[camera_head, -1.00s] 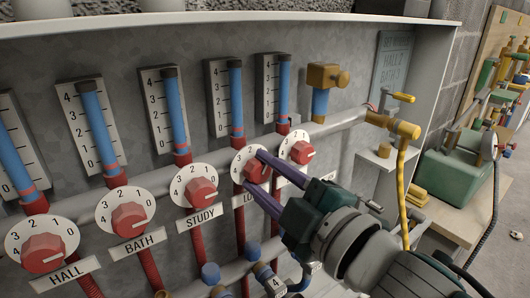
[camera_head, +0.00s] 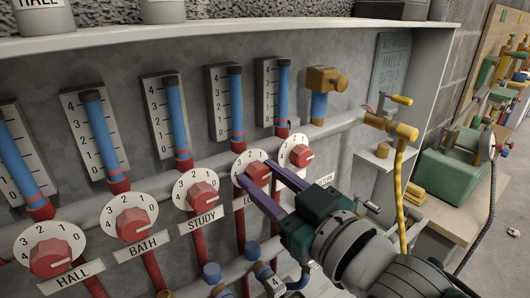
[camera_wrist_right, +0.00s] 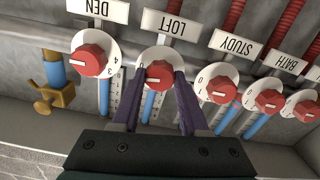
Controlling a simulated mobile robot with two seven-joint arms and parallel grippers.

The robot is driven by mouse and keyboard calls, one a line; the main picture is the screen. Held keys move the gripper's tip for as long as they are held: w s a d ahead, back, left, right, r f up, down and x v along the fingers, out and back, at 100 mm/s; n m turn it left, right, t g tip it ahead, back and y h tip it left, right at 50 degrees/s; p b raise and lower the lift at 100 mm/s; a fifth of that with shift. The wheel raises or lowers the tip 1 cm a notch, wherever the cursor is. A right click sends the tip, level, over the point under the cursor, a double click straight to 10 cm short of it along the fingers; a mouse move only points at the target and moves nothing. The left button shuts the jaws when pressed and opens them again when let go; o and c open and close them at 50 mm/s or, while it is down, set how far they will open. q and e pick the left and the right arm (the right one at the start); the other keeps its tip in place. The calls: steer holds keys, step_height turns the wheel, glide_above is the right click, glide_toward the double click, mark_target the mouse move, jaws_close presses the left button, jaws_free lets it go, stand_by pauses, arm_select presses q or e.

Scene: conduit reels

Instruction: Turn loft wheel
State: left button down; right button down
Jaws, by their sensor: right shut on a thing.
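The loft wheel is a red knob (camera_head: 258,173) on a white numbered dial, fourth from the left on the panel. My right gripper (camera_head: 255,173) is shut on it, its purple fingers on either side of the knob. The fingers hide part of the dial and most of its label. In the right wrist view, the loft wheel (camera_wrist_right: 160,74) sits between the two fingers (camera_wrist_right: 160,78) below the upside-down LOFT label (camera_wrist_right: 171,24). The blue gauge tube (camera_head: 236,104) stands above it beside a numbered scale. My left gripper is out of view.
The study wheel (camera_head: 203,195) and den wheel (camera_head: 301,156) are close on either side. A horizontal pipe (camera_head: 342,121) runs behind the dials. A brass valve with a yellow hose (camera_head: 401,176) is to the right. Blue-capped fittings (camera_head: 212,272) lie below.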

steer(key=shift+m, duration=0.8)
steer(key=shift+c, duration=2.1)
jaws_free()
steer(key=shift+s+d, duration=0.2)
steer(key=p+v, duration=0.3)
steer(key=v, duration=0.6)
steer(key=shift+s, duration=0.15)
steer(key=shift+d, duration=0.1)
